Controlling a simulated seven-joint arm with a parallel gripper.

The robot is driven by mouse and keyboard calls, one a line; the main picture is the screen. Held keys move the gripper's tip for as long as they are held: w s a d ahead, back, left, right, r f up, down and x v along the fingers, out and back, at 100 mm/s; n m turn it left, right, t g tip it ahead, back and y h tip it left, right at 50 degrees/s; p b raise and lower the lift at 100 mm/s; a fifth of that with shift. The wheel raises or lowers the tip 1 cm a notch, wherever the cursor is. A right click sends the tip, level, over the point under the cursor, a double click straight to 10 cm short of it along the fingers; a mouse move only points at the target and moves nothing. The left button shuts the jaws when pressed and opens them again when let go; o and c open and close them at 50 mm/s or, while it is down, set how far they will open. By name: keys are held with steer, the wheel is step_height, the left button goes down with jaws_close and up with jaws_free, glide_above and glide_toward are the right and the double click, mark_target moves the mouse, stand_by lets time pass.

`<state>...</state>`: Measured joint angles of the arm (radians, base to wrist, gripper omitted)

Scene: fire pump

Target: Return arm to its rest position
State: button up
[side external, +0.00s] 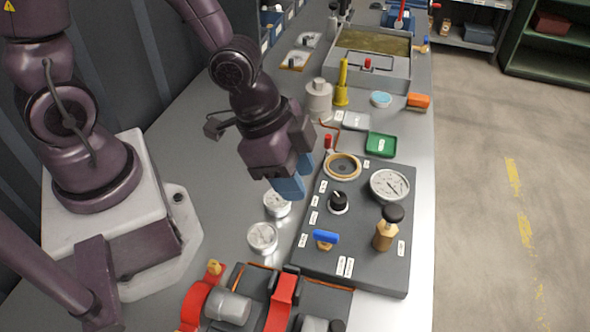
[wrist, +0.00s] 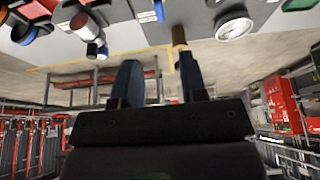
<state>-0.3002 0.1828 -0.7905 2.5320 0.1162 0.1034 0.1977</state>
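My gripper (side external: 290,182) hangs from my dark purple arm in the side external view, above the table near the left edge of the grey control panel (side external: 318,258). In the wrist view, the two blue fingers of my gripper (wrist: 159,80) stand apart with a clear gap and nothing held between them. The arm is bent, with the gripper pointing down and a little toward the panel. No object touches the fingertips as far as I can see.
The panel carries a pressure gauge (side external: 389,186), a black knob (side external: 338,202), a blue-handled valve (side external: 325,239) and a brass valve (side external: 388,228). Two loose gauges (side external: 262,238) lie left of it. A basin (side external: 368,62) is behind.

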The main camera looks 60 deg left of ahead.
stand_by(0.3)
steer(key=s+a+r+n+g+y, duration=0.2)
steer(key=a+r+n+y, duration=0.2)
steer(key=a, duration=0.5)
steer(key=s+a+r+n+t, duration=0.1)
steer(key=a+r+n+t, duration=0.1)
steer(key=r, duration=0.5)
steer(key=s+a+r+n+t, duration=0.2)
steer(key=a+r, duration=0.1)
steer(key=r, duration=0.4)
steer(key=shift+s+a+n+h, duration=0.3)
steer(key=shift+a+n+h, duration=0.05)
steer(key=shift+n+h, duration=0.05)
steer(key=shift+o, duration=0.4)
stand_by(2.4)
